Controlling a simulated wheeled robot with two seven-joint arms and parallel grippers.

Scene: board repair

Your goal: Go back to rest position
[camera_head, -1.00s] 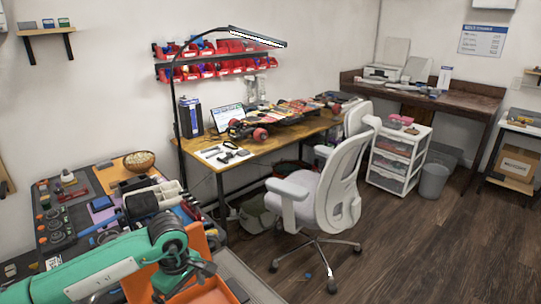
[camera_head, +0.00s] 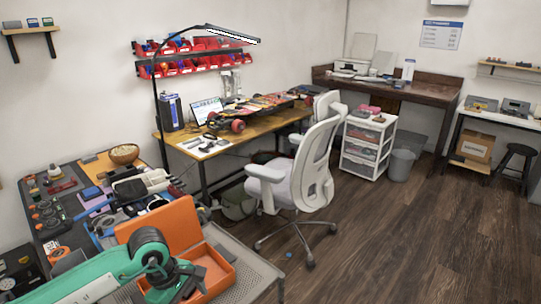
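My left arm (camera_head: 110,272), green with dark joints, comes in from the lower left. Its dark gripper (camera_head: 190,282) is in front of the open orange case (camera_head: 228,266), at the front edge of the near workbench. The fingers are too small and overlapped to tell whether they are open or shut. The case's raised lid (camera_head: 165,228) stands behind the arm. My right arm and gripper are not in view.
A grey-white office chair (camera_head: 300,185) stands right of the bench. Behind it is a wooden desk (camera_head: 245,137) with a skateboard-like board, laptop and lamp. A white drawer unit (camera_head: 366,145) and bin (camera_head: 400,165) stand further right. The wooden floor (camera_head: 430,240) at right is clear.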

